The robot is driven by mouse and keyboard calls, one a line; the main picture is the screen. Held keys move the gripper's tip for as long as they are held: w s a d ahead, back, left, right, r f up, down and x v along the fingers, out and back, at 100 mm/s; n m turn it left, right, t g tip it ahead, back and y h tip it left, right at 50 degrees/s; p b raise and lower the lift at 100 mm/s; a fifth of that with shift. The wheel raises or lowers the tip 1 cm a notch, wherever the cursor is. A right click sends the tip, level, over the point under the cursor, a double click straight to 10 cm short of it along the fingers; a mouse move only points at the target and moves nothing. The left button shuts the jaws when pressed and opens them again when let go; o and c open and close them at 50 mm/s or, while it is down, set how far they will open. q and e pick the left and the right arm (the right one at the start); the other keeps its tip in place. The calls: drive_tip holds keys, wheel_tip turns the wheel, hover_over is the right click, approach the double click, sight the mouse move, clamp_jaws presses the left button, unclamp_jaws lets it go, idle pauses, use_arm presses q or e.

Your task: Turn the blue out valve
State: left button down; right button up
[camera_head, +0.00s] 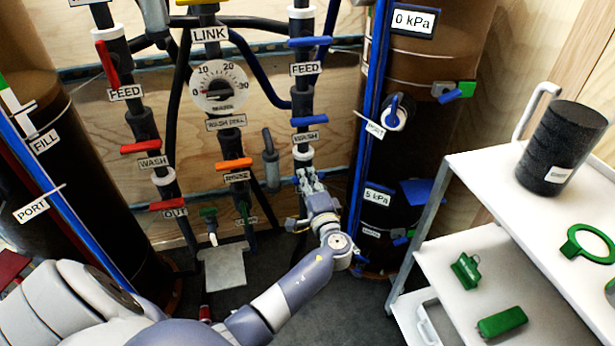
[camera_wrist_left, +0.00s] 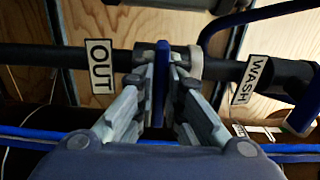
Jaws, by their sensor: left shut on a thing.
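The blue out valve's handle (camera_wrist_left: 161,80) shows in the left wrist view as a thin blue plate standing across the dark pipe, between the OUT label (camera_wrist_left: 99,67) and the WASH label (camera_wrist_left: 252,80). My left gripper (camera_wrist_left: 161,100) is shut on this handle, with a finger on each side. In the head view my left gripper (camera_head: 310,182) is at the lower part of the right-hand pipe, below its WASH label (camera_head: 307,138), and hides the out valve there. My right gripper is not in view.
Blue feed (camera_head: 309,42) and wash (camera_head: 310,121) handles sit higher on the same pipe. Red handles (camera_head: 140,148) line the left pipe; an orange handle (camera_head: 234,164) is on the middle one. A brown tank (camera_head: 415,130) and a white shelf cart (camera_head: 500,190) stand at right.

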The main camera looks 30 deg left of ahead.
use_arm(q)
drive_tip(key=shift+m, duration=0.3)
drive_tip(key=c, duration=1.7)
unclamp_jaws()
drive_tip(key=v, duration=1.2)
